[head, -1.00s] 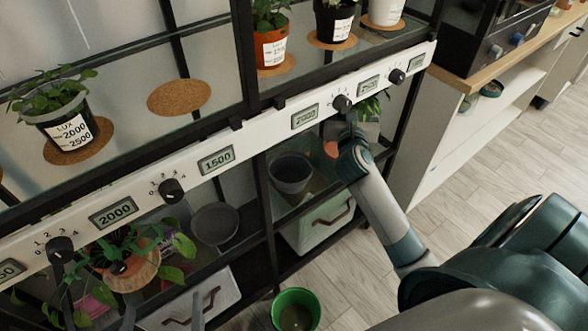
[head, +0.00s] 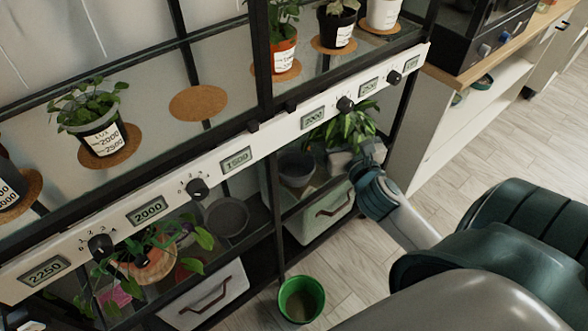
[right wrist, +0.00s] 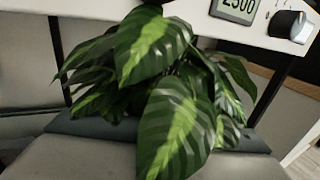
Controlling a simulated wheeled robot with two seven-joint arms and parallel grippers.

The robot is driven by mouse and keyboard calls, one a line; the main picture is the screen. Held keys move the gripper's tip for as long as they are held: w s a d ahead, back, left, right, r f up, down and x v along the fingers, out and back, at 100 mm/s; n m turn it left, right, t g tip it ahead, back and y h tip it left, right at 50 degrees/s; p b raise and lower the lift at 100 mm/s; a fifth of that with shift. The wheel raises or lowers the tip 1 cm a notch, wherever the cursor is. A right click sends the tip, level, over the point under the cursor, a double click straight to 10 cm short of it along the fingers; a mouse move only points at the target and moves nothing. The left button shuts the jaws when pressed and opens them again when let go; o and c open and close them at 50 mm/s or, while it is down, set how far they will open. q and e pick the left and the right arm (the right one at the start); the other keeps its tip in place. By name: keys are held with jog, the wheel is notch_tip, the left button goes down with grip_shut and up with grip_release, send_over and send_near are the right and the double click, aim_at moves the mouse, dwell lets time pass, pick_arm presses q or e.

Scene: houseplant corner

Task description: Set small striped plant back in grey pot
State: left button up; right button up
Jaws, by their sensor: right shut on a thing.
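The striped plant (head: 342,128), with dark green leaves banded in lighter green, is at the right end of the rack by the white rail. Its leaves fill the middle of the right wrist view (right wrist: 175,95) and hide its base. My right gripper (head: 352,160) is shut on the plant, low down under the leaves; the fingertips are mostly hidden. The grey pot (head: 297,172) stands on the lower shelf, to the left of the plant and gripper, apart from them. My left gripper is not in view.
A grey dish (head: 227,217) and a trailing plant (head: 150,262) are left on the lower level. The white rail (head: 270,137) with knobs and displays runs above. Potted plants stand on cork mats on the upper shelf. A green bucket (head: 300,300) is on the floor.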

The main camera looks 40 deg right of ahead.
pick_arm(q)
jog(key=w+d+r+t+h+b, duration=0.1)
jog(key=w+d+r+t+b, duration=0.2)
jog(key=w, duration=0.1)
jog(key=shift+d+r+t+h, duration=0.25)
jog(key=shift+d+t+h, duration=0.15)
pick_arm(e)
jog(key=w+a+f, duration=0.6)
jog(key=w+f, duration=0.1)
jog(key=w, duration=0.3)
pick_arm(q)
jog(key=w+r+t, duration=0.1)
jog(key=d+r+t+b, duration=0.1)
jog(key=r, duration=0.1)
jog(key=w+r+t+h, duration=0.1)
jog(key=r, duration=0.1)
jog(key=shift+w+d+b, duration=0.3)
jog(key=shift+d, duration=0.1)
pick_arm(e)
notch_tip(320, 180, down, 4)
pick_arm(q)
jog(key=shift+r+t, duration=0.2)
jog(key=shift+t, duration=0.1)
pick_arm(e)
jog(key=shift+f, duration=0.3)
